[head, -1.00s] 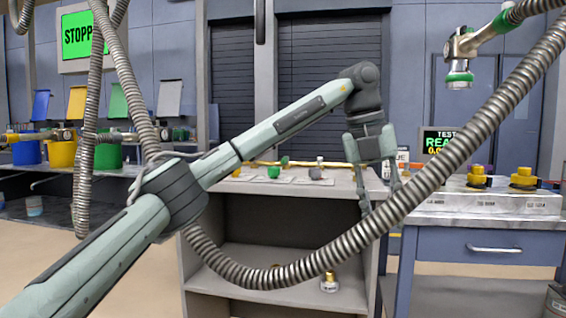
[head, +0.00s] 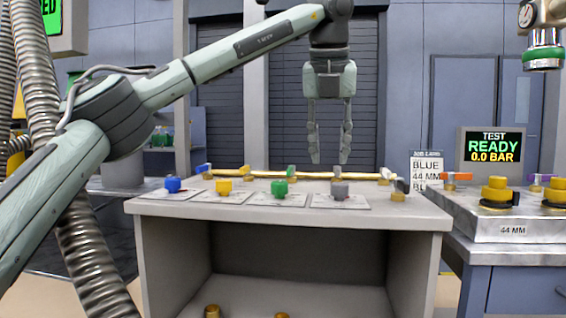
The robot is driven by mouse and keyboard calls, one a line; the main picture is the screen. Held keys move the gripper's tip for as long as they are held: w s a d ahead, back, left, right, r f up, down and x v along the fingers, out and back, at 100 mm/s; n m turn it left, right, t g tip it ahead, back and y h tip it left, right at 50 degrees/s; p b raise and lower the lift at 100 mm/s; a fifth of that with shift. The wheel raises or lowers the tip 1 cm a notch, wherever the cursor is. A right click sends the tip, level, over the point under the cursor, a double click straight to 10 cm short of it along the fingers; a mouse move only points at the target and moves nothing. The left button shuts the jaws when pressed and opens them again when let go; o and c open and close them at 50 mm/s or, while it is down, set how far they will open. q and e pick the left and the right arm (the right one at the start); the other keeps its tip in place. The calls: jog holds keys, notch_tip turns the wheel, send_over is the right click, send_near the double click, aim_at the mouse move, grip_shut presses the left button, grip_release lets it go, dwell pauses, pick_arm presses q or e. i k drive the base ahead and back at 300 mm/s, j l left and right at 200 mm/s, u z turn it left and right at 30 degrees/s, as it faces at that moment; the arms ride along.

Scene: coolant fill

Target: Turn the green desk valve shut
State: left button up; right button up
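A brass pipe (head: 315,175) runs along the back of the grey desk (head: 300,213), with small coloured valve handles on it. The green valve handle (head: 291,171) stands near the pipe's middle. In front of it a green knob-like piece (head: 279,188) sits on a white card. My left gripper (head: 329,155) hangs pointing down, a little right of the green handle in the picture. Its two fingers are apart with nothing between them, and its tips appear above the pipe. The depth between tips and handle is hard to tell. My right gripper is out of view.
Blue (head: 173,184), yellow (head: 223,187) and grey (head: 339,190) pieces stand on cards along the desk front. A metal bench (head: 490,225) with yellow fittings and a "READY 0.0 BAR" screen (head: 492,145) is at right. A ribbed hose (head: 85,250) hangs at left.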

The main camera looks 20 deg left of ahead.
aim_at(291, 171)
jog(key=i+j, duration=0.7)
jog(key=j, duration=0.15)
